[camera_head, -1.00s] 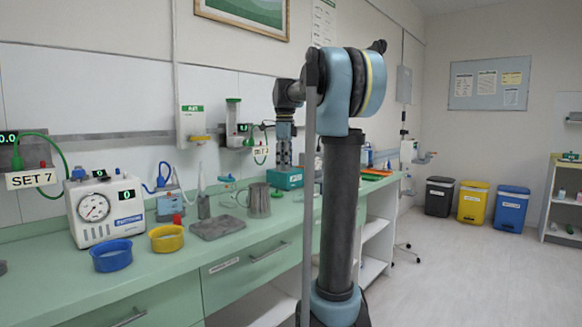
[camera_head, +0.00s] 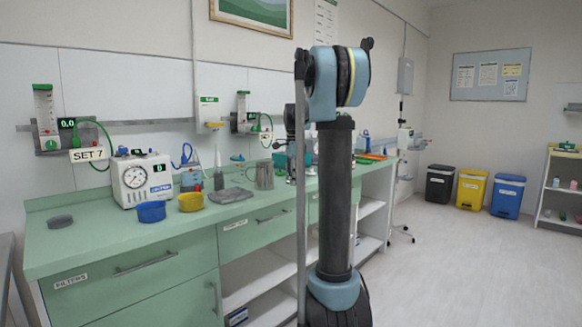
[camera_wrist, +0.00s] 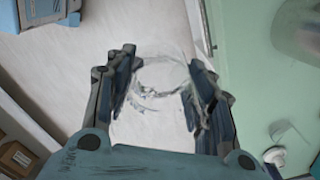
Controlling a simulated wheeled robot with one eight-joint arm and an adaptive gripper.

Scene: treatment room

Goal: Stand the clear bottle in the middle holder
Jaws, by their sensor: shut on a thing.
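In the wrist view my gripper (camera_wrist: 160,85) is shut on the clear bottle (camera_wrist: 158,77), which shows as a see-through round shape between the two dark fingers. I look along it from the wrist, so its tilt is hard to tell. It appears above a pale surface, left of the green counter edge. In the head view the column of my arm hides most of the gripper and the bottle.
The green counter (camera_head: 105,225) carries a gauge unit (camera_head: 141,180), a blue bowl (camera_head: 151,211), a yellow bowl (camera_head: 191,202), a grey mat (camera_head: 232,195) and a metal jug (camera_head: 264,176). Bins (camera_head: 474,192) stand far right. The floor (camera_head: 440,270) at right is clear.

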